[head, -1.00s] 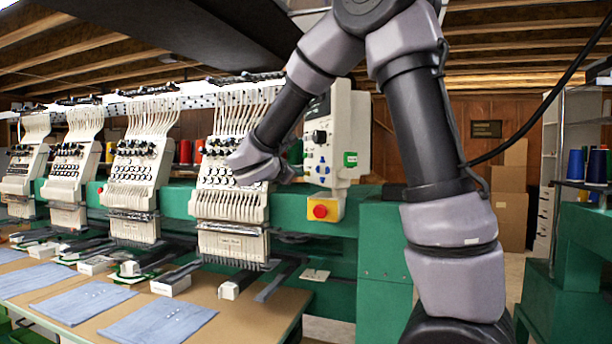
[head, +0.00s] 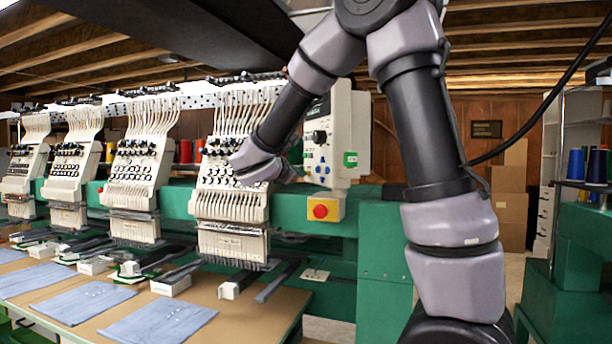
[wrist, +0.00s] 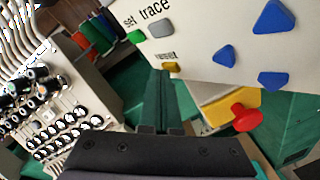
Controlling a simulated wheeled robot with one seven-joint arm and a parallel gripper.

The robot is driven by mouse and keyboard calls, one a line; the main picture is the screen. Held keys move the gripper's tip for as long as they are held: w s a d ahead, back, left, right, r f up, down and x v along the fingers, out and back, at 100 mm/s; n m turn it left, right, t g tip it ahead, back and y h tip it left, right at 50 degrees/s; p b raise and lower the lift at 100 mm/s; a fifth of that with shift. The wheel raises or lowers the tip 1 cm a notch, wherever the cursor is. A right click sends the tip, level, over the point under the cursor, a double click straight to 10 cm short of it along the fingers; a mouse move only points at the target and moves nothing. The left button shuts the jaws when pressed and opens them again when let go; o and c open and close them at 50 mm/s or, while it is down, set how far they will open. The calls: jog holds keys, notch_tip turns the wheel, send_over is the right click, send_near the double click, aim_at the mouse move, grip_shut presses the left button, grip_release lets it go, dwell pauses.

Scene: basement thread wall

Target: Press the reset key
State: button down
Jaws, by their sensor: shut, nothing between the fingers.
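The control panel (head: 335,140) is an off-white box at the right end of the embroidery machine. In the wrist view the panel face (wrist: 205,45) shows a green key (wrist: 137,37) under "set", a grey key (wrist: 161,28) under "trace", and several blue arrow keys (wrist: 273,17). My gripper (wrist: 160,130) is shut and empty, below the panel in the wrist view and apart from the keys. In the head view its fingertips are hard to make out.
A red emergency button (head: 320,210) on a yellow box (wrist: 225,105) sits just below the panel. The nearest sewing head (head: 230,205) with its knobs stands close on the left. Blue cloths (head: 160,320) lie on the table. Thread cones (wrist: 95,35) stand behind.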

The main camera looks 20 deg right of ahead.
jog(key=shift+s+a, duration=0.1)
jog(key=shift+a, duration=0.65)
jog(key=shift+a, duration=0.1)
jog(key=a, duration=0.4)
jog(key=shift+s+a, duration=0.15)
jog(key=shift+a, duration=0.25)
